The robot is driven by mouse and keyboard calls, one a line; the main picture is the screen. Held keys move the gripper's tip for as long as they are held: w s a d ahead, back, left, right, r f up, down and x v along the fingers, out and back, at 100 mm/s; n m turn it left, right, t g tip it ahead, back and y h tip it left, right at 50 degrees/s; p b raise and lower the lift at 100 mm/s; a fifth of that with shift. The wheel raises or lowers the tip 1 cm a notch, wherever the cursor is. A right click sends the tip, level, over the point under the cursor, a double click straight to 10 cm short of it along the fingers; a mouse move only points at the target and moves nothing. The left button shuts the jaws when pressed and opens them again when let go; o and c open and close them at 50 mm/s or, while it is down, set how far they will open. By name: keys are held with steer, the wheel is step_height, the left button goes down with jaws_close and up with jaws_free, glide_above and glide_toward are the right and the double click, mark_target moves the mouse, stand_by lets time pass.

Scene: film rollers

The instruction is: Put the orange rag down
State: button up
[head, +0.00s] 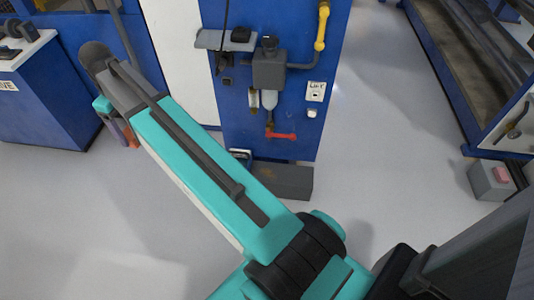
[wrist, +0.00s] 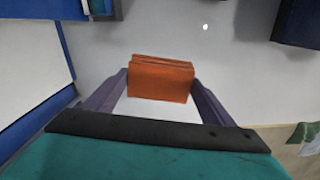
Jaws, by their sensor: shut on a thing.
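The orange rag (wrist: 160,80) shows in the wrist view as a folded block between the two fingers of my gripper (wrist: 161,84). The fingers press on its left and right ends. Pale grey floor shows around the rag. In the head view my gripper (head: 127,133) is partly hidden behind my arm at the left, and a small orange part of the rag (head: 131,138) shows beside it.
A blue panel (head: 285,25) with a valve and red handle stands at the centre. A blue cabinet (head: 45,100) stands at the left. A grey box with a red button (head: 492,180) sits at the right. Open floor (head: 400,150) lies between.

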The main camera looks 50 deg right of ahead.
steer(key=shift+w, duration=0.55)
steer(key=shift+w+f+m, duration=0.3)
steer(key=shift+w+m, duration=0.3)
steer(key=shift+w, duration=0.35)
steer(key=shift+w+d+f+m+b, duration=0.1)
steer(key=shift+d+f+m+b, duration=0.1)
steer(key=shift+d+f, duration=0.25)
steer(key=shift+w+d+f+m+b, duration=0.1)
steer(key=shift+d+f+m+b, duration=0.1)
steer(key=shift+f, duration=0.45)
steer(key=s+d+f+m+b, duration=0.3)
steer(key=s+d+f+b, duration=0.15)
steer(key=d+f, duration=0.85)
steer(key=s+d+f+m+b, duration=0.35)
steer(key=d+f+b, duration=0.25)
steer(key=d+f, duration=0.7)
steer(key=s+d+f+m+b, duration=0.4)
steer(key=s+d+f+b, duration=0.3)
steer(key=s+f, duration=0.8)
steer(key=s+d+f+m+b, duration=0.3)
steer(key=s+d+f+b, duration=0.4)
steer(key=s+d+f, duration=0.5)
steer(key=s+f, duration=0.3)
steer(key=s, duration=0.1)
steer(key=shift+d+f+m, duration=0.25)
steer(key=shift+f+m, duration=0.1)
steer(key=shift+w, duration=0.15)
